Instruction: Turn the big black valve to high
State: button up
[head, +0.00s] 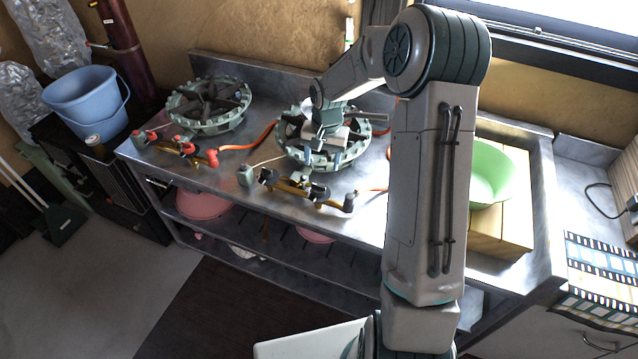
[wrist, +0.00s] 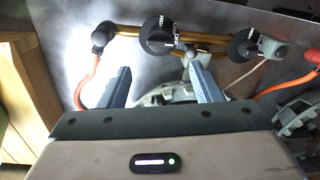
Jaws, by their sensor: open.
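The big black valve (wrist: 158,36) is a round black knob with white lettering on a brass pipe. It also shows in the head view (head: 318,191), at the front of the right burner. A second black knob (wrist: 243,45) is on the same pipe; it shows in the head view too (head: 268,176). My gripper (wrist: 157,68) is open and empty. Its two fingers point toward the big valve, one on each side of it in the wrist picture, apart from it. In the head view my gripper (head: 322,142) is over the right burner. The valve's exact setting is too small to read.
The right burner (head: 290,148) lies under my gripper. The left burner (head: 190,122) has red-knobbed valves (head: 188,147). Orange hoses (wrist: 88,88) run from the pipe. A green bowl (head: 490,172) is right of my arm, and a blue bucket (head: 88,102) stands far left.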

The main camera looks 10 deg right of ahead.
aim_at(319, 185)
jog(key=f, duration=0.3)
jog(key=f+p, duration=0.1)
jog(key=f, duration=0.6)
jog(key=shift+w+a+f+p, duration=0.15)
jog(key=shift+a+f+p, duration=0.1)
jog(key=shift+a+p, duration=0.1)
jog(key=shift+c, duration=0.3)
jog(key=c, duration=0.8)
